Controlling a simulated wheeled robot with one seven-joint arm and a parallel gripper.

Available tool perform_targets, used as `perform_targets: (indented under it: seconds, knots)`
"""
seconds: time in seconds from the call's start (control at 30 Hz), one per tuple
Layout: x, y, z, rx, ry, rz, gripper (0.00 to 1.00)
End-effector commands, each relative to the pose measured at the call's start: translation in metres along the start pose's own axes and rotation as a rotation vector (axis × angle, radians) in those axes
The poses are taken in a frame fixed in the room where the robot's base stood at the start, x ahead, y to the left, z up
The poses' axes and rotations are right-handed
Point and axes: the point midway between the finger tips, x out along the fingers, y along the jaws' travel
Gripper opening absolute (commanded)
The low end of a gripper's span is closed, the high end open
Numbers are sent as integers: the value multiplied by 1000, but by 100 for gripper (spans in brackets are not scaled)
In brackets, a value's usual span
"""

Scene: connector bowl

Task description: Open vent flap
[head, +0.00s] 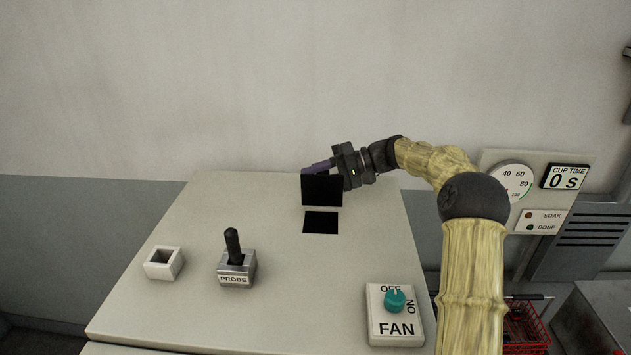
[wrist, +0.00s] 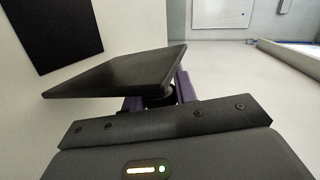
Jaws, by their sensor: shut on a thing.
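The black vent flap (head: 322,190) stands raised at the back of the dark square vent opening (head: 320,222) on the light cabinet top. In the wrist view the flap (wrist: 118,72) is tilted away from the surface, with the dark opening (wrist: 52,32) uncovered beside it. My gripper (head: 316,168) is behind the flap, reaching in from the right. Its purple fingers are shut on a dark knob-like part (wrist: 158,97) at the flap's edge. The flap and my gripper's body hide much of the fingers.
The cabinet top (head: 200,205) carries a PROBE holder (head: 237,265) with a black upright handle, an empty white square socket (head: 163,262), and a FAN switch (head: 396,315) with a teal knob. A gauge and timer panel (head: 535,190) is at the right. The cabinet's middle is clear.

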Motion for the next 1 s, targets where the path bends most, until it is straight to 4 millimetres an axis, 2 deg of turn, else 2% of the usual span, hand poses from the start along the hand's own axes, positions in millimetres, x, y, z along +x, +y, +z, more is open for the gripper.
perform_targets:
  seconds: [0.17,0.2,0.3,0.57,0.73,0.87,1.0]
  knots:
    - [1,2,-1,3,2,4,0]
    - [2,1,-1,3,1,4,32]
    - [2,1,-1,3,1,4,50]
    - [1,1,-1,3,1,3,50]
    - [-7,2,-1,2,4,2,50]
    - [-25,4,-1,1,6,3,50]
    - [-52,4,-1,0,7,2,50]
